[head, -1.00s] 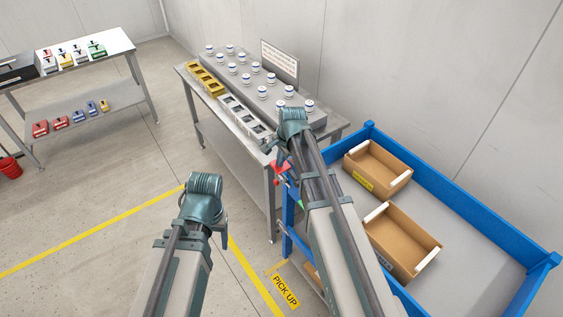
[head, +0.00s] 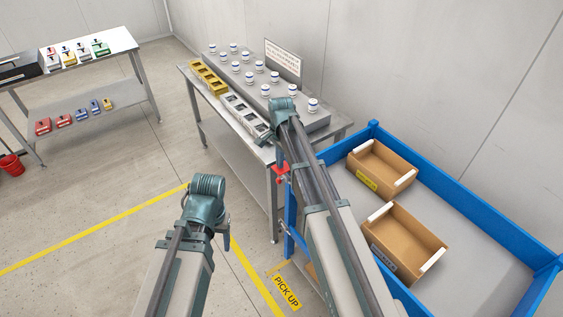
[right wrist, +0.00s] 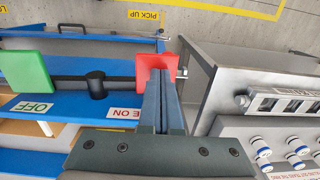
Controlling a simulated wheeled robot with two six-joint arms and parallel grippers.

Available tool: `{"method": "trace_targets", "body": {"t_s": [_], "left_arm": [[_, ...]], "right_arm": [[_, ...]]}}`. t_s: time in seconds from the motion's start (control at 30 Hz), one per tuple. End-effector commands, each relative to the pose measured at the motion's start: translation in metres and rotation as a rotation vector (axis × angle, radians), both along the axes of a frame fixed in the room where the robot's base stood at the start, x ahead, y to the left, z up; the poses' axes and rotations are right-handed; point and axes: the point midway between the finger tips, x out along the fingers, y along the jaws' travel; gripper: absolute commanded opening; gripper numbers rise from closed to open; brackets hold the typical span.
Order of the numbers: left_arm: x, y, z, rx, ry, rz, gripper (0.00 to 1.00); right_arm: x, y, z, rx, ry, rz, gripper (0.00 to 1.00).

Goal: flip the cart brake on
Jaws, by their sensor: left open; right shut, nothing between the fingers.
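The blue cart (head: 470,190) stands at the right in the head view. Its brake is a dark bar on a central pivot (right wrist: 96,84), with a green pad (right wrist: 24,70) at the left and a red pad (right wrist: 172,58) at the right in the right wrist view. An OFF label (right wrist: 36,107) lies by the green pad and a partly covered ON label (right wrist: 122,112) nearer the red. My right gripper (right wrist: 160,78) is shut and empty, its tips at the red pad (head: 281,173); contact is unclear. The green pad is hidden in the head view. My left gripper (head: 225,240) is open and empty, away from the cart.
A grey bench (head: 222,130) with yellow and grey racks and several white-blue capped pieces stands beside the cart. Two cardboard boxes (head: 381,170) lie in the cart. Another table (head: 95,95) stands at the far left. The floor at lower left is clear.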

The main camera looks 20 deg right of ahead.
Motion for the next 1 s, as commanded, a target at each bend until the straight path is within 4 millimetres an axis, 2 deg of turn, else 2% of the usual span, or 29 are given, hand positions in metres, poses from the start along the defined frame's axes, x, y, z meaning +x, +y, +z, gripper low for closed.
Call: {"method": "trace_targets", "body": {"t_s": [0.03,0.33,1.0], "left_arm": [[0.000,0.000,-0.006,0.000,0.000,0.000,0.64],[0.000,0.000,-0.019,0.000,0.000,0.001,0.64],[0.000,0.000,-0.024,0.000,0.000,0.001,0.64]], "right_arm": [[0.002,0.001,-0.006,0.000,-0.001,0.000,0.00],[0.006,0.002,-0.019,0.001,-0.002,0.000,0.00],[0.005,0.004,-0.024,0.004,0.001,0.001,0.00]]}}
